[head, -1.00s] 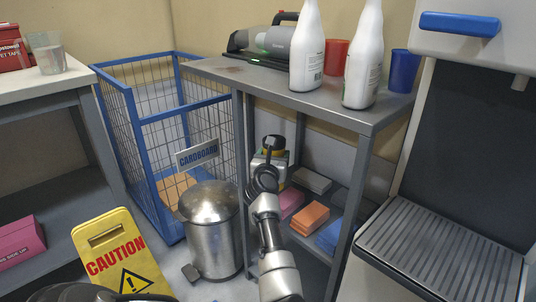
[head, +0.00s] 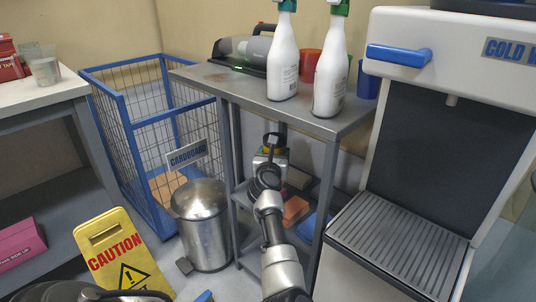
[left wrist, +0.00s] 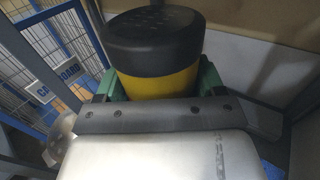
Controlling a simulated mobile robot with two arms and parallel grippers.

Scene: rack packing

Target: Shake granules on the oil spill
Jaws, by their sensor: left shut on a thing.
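My left gripper (head: 270,160) is shut on a container in front of the bench's open lower part. The container (head: 258,160) is partly hidden by my gripper and arm in the head view. I cannot make out an oil spill in either view. My right gripper is not in view.
A steel bench (head: 205,78) holds two white spray bottles (head: 284,60), a red cup (head: 310,64) and a blue cup (head: 367,82). A pedal bin (head: 203,225), a blue wire cage (head: 130,130) and a yellow caution sign (head: 115,255) stand left; a water dispenser (head: 440,110) stands right.

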